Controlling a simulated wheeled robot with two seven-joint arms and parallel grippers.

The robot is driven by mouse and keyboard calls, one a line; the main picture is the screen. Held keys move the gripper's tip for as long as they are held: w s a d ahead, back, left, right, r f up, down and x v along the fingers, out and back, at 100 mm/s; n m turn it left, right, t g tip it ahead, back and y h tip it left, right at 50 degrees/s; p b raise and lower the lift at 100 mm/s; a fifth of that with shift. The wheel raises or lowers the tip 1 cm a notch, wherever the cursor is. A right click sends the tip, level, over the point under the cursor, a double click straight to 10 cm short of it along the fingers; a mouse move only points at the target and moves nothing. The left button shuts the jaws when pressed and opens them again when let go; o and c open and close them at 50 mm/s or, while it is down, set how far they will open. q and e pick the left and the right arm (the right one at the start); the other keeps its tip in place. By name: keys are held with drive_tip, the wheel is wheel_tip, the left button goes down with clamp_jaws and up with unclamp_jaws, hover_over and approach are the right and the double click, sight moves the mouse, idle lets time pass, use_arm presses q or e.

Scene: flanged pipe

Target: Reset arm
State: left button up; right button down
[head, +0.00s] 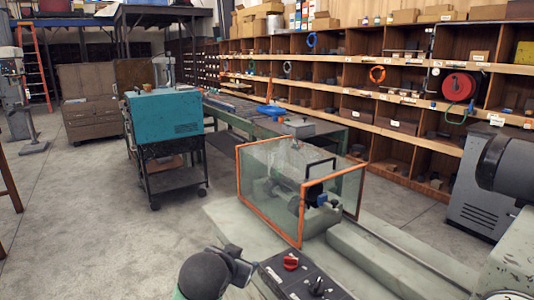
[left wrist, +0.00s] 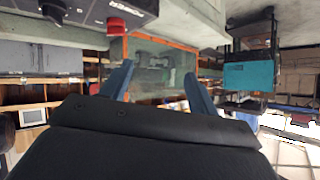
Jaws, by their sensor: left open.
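My left gripper (left wrist: 160,88) shows in the left wrist view with its two blue-grey fingers spread apart and nothing between them. The view is upside down, and the fingers point toward an orange-framed clear guard. My right gripper shows in neither view. No flanged pipe can be clearly made out.
The orange-framed guard (head: 240,190) stands on a pale machine bed, with a black control panel (head: 297,276) and red knob (head: 290,261) in front. A teal cabinet (head: 165,115) stands left. Wooden shelves (head: 390,108) line the back.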

use_arm(q)
drive_tip(key=s+a+f+n+g+p, duration=0.1)
drive_tip(key=s+a+f+g, duration=0.2)
drive_tip(key=s+f, duration=0.7)
drive_tip(key=s+a+f+n+g+y+p, duration=0.1)
drive_tip(key=s+a+f+n+g+p, duration=0.1)
drive_tip(key=s+f, duration=0.8)
wheel_tip(320, 180, down, 3)
drive_tip(key=shift+s+a+f+g, duration=0.2)
drive_tip(key=shift+a+g, duration=0.4)
drive_tip(key=shift+a, duration=0.5)
drive_tip(key=s+f+g, duration=0.1)
drive_tip(key=s+f, duration=0.1)
drive_tip(key=s, duration=0.2)
drive_tip(key=s+f+p, duration=0.1)
drive_tip(key=s+f, duration=0.1)
drive_tip(key=s, duration=0.2)
drive_tip(key=s+f+g, duration=0.1)
drive_tip(key=s+f, duration=0.1)
drive_tip(key=s, duration=0.2)
drive_tip(key=shift+s+d+g, duration=0.15)
drive_tip(key=shift+s+g, duration=0.1)
drive_tip(key=shift+g, duration=0.05)
drive_tip(key=shift+c, duration=0.4)
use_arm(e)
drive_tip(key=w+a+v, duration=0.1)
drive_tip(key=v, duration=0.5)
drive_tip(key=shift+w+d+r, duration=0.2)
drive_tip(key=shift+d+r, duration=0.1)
